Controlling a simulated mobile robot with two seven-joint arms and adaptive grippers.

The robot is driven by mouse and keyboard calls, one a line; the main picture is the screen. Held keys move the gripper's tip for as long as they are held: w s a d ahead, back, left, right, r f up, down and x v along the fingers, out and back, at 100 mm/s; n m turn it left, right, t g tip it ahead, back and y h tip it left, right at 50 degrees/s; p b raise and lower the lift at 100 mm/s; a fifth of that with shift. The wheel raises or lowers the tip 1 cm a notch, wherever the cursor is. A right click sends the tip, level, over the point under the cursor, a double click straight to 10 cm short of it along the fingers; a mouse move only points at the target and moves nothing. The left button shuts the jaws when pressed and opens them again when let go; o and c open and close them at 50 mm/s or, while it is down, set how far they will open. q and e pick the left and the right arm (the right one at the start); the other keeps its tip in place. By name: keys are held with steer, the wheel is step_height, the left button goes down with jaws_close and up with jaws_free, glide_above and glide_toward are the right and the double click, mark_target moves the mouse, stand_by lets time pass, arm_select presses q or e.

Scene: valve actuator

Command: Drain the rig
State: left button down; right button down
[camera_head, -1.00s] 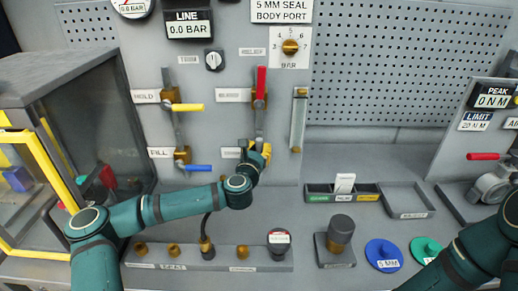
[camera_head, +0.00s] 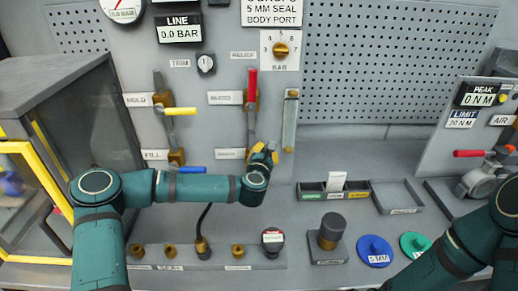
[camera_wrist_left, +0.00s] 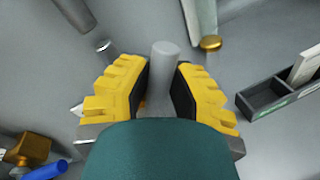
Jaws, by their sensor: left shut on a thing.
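My left gripper (camera_head: 266,152) is at the lower valve of the right-hand pipe on the panel. In the left wrist view its yellow fingers (camera_wrist_left: 163,78) are shut on a grey round lever (camera_wrist_left: 165,58). The valve body is mostly hidden behind the gripper, and the small label beside it is hard to read. Above it a red lever (camera_head: 252,84) points straight up along the pipe. On the left pipe, the yellow HOLD lever (camera_head: 180,111) and blue FILL lever (camera_head: 192,170) point right. The LINE readout (camera_head: 180,28) shows 0.0 BAR. My right gripper is out of view.
A sight tube (camera_head: 290,120) stands just right of my left gripper. A bench strip with brass fittings and a black hose (camera_head: 202,230) lies below my forearm. A yellow-framed cabinet (camera_head: 50,190) is at left. Trays (camera_head: 397,197) and blue and green discs (camera_head: 375,251) are at right.

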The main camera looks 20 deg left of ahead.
arm_select(q)
steer(key=w+d+f+m+g+y+b, duration=0.1)
steer(key=d+f+m+g+y+b, duration=0.1)
steer(key=f+m, duration=0.5)
steer(key=shift+d+m+y+b, duration=0.7)
steer(key=shift+d+m, duration=0.2)
steer(key=shift+m, duration=0.3)
steer(key=c, duration=0.8)
jaws_free()
steer(key=shift+w+f, duration=0.1)
steer(key=shift+w, duration=0.05)
steer(key=shift+c, duration=0.2)
steer(key=v, duration=1.2)
